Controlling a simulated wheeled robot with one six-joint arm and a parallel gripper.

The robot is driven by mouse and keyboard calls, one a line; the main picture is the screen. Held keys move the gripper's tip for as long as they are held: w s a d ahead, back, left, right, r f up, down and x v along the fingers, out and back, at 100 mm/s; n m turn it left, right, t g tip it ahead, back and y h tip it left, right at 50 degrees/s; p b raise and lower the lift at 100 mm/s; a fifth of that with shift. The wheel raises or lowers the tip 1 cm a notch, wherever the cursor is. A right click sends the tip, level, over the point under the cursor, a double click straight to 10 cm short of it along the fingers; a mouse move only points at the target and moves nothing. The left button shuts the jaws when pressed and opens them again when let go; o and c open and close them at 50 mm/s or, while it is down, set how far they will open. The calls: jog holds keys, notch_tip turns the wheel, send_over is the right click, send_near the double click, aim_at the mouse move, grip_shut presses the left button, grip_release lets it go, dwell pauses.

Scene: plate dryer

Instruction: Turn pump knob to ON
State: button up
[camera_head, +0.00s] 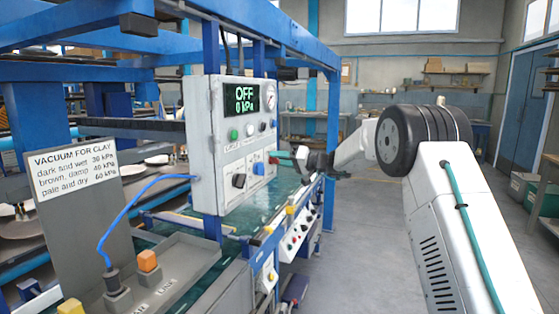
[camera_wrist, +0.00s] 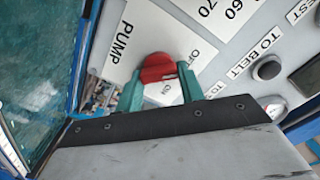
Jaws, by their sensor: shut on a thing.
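The red pump knob (camera_wrist: 157,67) sits on a white label reading PUMP, with OFF and ON marks, in the wrist view. My gripper (camera_wrist: 161,74) has its two green fingers on either side of the knob, shut on it. In the head view my gripper (camera_head: 279,156) reaches the right edge of the white control box (camera_head: 203,150), where a bit of the red knob (camera_head: 273,161) shows. The display (camera_head: 242,101) reads OFF and 0 kPa. The exact direction of the knob's pointer is hard to tell.
A sign (camera_head: 73,172) lists vacuum values for clay. A blue hose (camera_head: 140,205) runs from the box. Blue frame posts (camera_head: 332,130) stand behind my gripper.

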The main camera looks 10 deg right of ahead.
jog(key=shift+m, duration=0.3)
jog(key=m, duration=1.7)
jog(key=shift+d+f, duration=0.1)
jog(key=shift+f, duration=0.3)
jog(key=o, duration=1)
jog(key=v, duration=0.7)
jog(key=shift+s+d, duration=0.2)
jog(key=shift+d, duration=0.1)
